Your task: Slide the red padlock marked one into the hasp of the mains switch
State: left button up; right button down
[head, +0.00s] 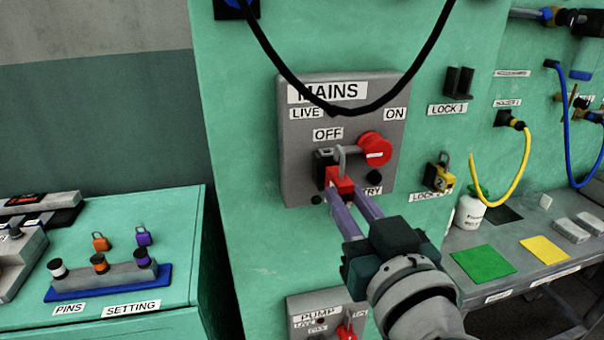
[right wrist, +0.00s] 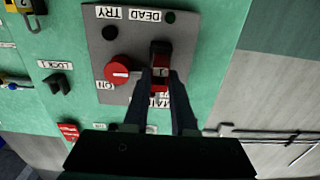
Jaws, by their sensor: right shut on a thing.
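The red padlock (head: 340,184) is held upright between the fingertips of my right gripper (head: 347,196), its grey shackle pointing up. It is in front of the grey mains switch box (head: 297,150), beside the dark hasp block (head: 324,161) and left of the red round knob (head: 376,148). The shackle overlaps the hasp area; I cannot tell whether it passes through. The padlock's number is not readable. In the right wrist view the red padlock (right wrist: 160,60) shows between the fingers, next to the red knob (right wrist: 119,69). My left gripper is not in view.
A yellow padlock (head: 444,181) hangs right of the box, under the empty LOCK 1 holder (head: 459,82). A black cable (head: 285,62) loops across the box's top. A pump box (head: 310,312) is below. A bench (head: 500,240) stands right, a pins table (head: 185,220) left.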

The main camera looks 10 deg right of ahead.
aim_at(338, 188)
jog(key=shift+w, duration=0.7)
jog(key=shift+w+b, duration=0.55)
jog(key=shift+w, duration=0.6)
jog(key=c, duration=0.6)
grip_release()
jog(key=shift+c, duration=0.2)
jog(key=shift+s, duration=0.4)
jog(key=s, duration=0.9)
jog(key=shift+d, duration=0.15)
